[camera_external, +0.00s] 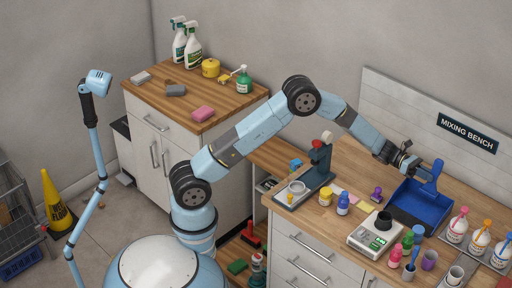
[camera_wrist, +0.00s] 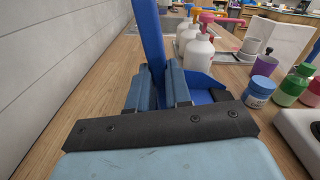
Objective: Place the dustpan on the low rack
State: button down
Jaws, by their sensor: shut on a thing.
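The blue dustpan (camera_external: 420,205) is at the mixing bench, its pan low at the worktop and its handle (camera_external: 433,174) pointing up. I cannot tell whether the pan touches the wood. My gripper (camera_external: 418,168) is shut on the handle. In the wrist view the handle (camera_wrist: 149,38) rises between the two fingers (camera_wrist: 158,88); part of the pan (camera_wrist: 203,84) shows beyond them, the rest is hidden. A low shelf space (camera_external: 245,245) with cleaning things is between the counters, and a wire rack (camera_external: 18,215) stands at far left. I cannot tell which is the low rack.
Near the pan are a scale (camera_external: 375,238) with a black cup, several white pump bottles (camera_external: 458,228) and small paint jars (camera_external: 343,203). A stand (camera_external: 318,165) is further left. The bench backboard (camera_external: 405,100) is behind. A yellow cone (camera_external: 56,203) stands on the floor.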

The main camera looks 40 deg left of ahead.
jog(key=c, duration=1.1)
grip_release()
jog(key=shift+o, duration=0.2)
jog(key=shift+a, duration=0.1)
